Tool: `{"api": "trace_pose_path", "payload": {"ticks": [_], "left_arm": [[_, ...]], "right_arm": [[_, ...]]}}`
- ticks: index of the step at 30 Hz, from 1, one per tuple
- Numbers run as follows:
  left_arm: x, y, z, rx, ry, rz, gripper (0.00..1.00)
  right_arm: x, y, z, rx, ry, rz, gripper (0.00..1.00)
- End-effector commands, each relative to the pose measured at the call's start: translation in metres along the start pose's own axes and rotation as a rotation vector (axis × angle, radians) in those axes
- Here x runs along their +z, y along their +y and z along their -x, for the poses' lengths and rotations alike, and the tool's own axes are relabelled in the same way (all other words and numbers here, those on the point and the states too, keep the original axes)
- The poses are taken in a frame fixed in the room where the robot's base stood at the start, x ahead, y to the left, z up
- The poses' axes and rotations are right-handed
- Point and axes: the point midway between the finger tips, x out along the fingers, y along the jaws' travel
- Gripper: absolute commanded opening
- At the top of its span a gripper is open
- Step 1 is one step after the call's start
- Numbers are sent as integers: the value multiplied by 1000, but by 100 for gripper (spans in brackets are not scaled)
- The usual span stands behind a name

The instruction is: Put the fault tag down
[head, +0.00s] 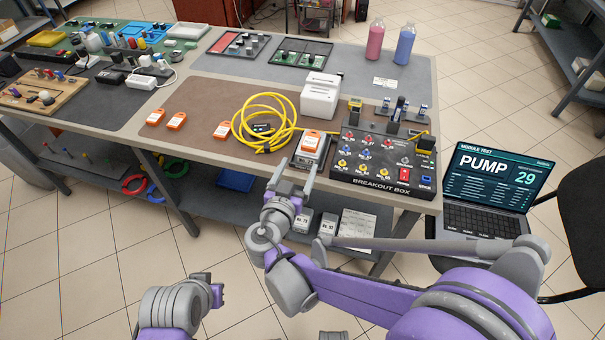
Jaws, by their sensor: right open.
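Orange tags with white labels lie on the brown mat: two at the left (155,117) (176,121) and one beside the yellow cable (222,130). Another orange tag (310,141) lies on a grey block-shaped unit (307,160) at the mat's front edge, left of the breakout box. I cannot tell which of them is the fault tag. My right gripper (296,172) is open, its fingers pointing up at the table's front edge just below that last tag, with nothing seen between them. Part of my left arm (215,293) is low in the view; its fingers are not clear.
The black breakout box (383,178) with its plugs stands right of the tag. A coiled yellow cable (262,143) and a white printer-like box (320,97) lie behind. Pink (375,40) and blue (404,45) bottles stand at the back. A laptop (490,185) is at the right.

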Motion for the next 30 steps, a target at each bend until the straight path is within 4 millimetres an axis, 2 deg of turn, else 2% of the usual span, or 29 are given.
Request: {"api": "trace_pose_path", "payload": {"ticks": [6,9,11,14,16,18,22,25,27,30], "left_arm": [[0,0,0,0,0,0,0],[0,0,0,0,0,0,0],[0,0,0,0,0,0,0],[0,0,0,0,0,0,0],[0,0,0,0,0,0,0],[0,0,0,0,0,0,0],[0,0,0,0,0,0,0],[0,0,0,0,0,0,0],[0,0,0,0,0,0,0],[0,0,0,0,0,0,0]], "right_arm": [[0,1,-1,1,-1,0,81],[1,13,-2,19,-29,15,81],[3,32,-5,48,-78,41,81],[13,84,-3,108,-225,108,81],[25,128,7,137,-363,159,81],[39,166,25,141,-508,201,81],[66,217,72,75,-747,240,81],[83,237,110,-20,-877,239,81],[92,242,133,-92,-933,230,81],[100,243,156,-180,-973,214,81]]}}
